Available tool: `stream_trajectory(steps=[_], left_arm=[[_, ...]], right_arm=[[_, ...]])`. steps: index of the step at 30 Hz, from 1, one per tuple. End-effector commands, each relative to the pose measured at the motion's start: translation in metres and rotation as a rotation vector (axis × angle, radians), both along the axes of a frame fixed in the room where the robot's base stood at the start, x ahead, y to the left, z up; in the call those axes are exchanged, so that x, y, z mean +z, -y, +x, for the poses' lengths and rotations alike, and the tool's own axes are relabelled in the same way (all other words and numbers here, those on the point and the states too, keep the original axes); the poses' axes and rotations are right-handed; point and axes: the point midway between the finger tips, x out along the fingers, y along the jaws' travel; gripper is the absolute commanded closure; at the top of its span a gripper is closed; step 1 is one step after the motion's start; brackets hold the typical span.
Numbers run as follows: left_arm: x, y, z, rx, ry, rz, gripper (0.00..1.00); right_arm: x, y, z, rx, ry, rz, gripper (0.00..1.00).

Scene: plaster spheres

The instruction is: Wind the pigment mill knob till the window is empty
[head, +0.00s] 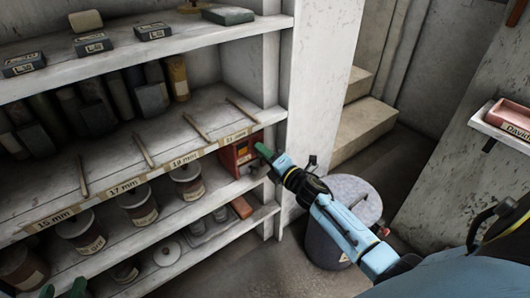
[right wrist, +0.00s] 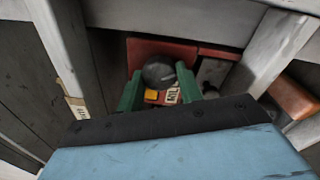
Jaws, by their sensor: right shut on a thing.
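The red pigment mill (head: 236,154) sits on the shelf below the size labels, at the right end against the post. In the right wrist view its red body (right wrist: 150,48) shows behind a round dark knob (right wrist: 158,71). Below the knob are a small orange-yellow window (right wrist: 152,96) and a label with dark letters (right wrist: 172,96). My right gripper (head: 264,151) has its green fingers on either side of the knob and is shut on it. The knob partly hides the mill's face. My left gripper (head: 62,290) shows only green fingertips, apart, at the bottom left edge.
Several lidded pots (head: 138,206) stand left of the mill on the same shelf. Thin sticks (head: 197,128) lie on the shelf above. A white post (head: 316,90) rises right of the mill. A grey drum (head: 352,188) stands on the floor beneath my right arm.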

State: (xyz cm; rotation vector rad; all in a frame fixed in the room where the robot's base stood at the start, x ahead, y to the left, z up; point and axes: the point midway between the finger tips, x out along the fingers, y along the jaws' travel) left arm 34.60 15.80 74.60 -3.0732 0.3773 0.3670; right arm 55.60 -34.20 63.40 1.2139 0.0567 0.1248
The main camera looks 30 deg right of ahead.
Motion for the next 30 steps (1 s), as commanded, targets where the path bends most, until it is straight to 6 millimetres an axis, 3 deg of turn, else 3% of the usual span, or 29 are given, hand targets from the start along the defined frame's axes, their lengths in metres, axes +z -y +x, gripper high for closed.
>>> stream_trajectory(steps=[14,21,30], left_arm=[[-0.06,-0.024,-0.038,0.035,-0.423,0.113,0.64],[-0.086,-0.04,-0.073,0.057,-0.665,0.172,0.64],[-0.105,-0.061,-0.127,0.084,-0.973,0.239,0.64]], right_arm=[[0.002,-0.001,0.0,0.0,-0.035,0.453,0.87],[0.002,0.0,0.0,-0.001,-0.053,0.68,0.87],[0.003,-0.001,0.0,-0.001,-0.075,0.963,0.87]])
